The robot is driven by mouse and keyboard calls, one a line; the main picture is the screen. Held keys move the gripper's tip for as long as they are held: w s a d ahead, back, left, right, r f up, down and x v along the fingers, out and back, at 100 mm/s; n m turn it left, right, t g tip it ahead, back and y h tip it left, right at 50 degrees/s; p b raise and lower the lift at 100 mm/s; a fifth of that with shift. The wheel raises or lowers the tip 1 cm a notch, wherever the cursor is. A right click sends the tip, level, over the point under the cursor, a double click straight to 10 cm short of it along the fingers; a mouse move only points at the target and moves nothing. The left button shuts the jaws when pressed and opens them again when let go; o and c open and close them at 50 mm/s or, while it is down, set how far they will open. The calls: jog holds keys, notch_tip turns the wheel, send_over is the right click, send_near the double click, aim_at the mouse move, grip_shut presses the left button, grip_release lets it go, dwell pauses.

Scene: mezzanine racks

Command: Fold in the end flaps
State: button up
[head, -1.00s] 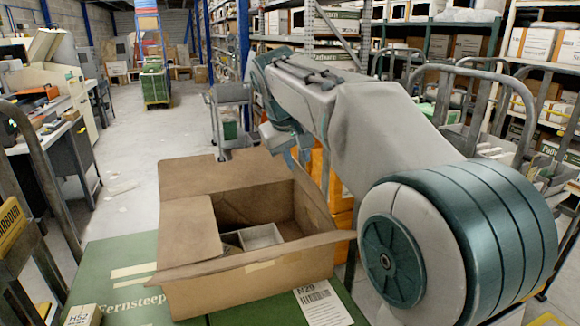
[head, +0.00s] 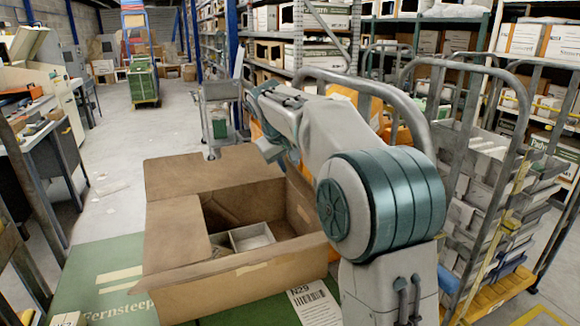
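An open brown cardboard box (head: 245,285) stands on a green surface. Its left end flap (head: 172,230) lies inward over the left part of the opening. Its right end flap (head: 302,205) looks raised along the right edge. The long far flap (head: 200,170) spreads outward, and the near flap (head: 225,262) leans out toward me. A pale divided insert (head: 250,237) shows inside. My gripper (head: 284,158) is by the far right corner of the box, mostly hidden behind my arm. Its fingers are too small and covered to read, and I cannot tell whether it touches the right flap.
The green surface (head: 95,275) carries a white barcode label (head: 312,300) near the box. Metal-framed trolleys (head: 480,170) with grey bins crowd the right. A desk (head: 45,140) stands at left. The aisle floor (head: 115,165) behind is mostly clear.

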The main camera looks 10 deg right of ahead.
jog(key=shift+x, duration=1.1)
grip_shut()
dwell(0.7)
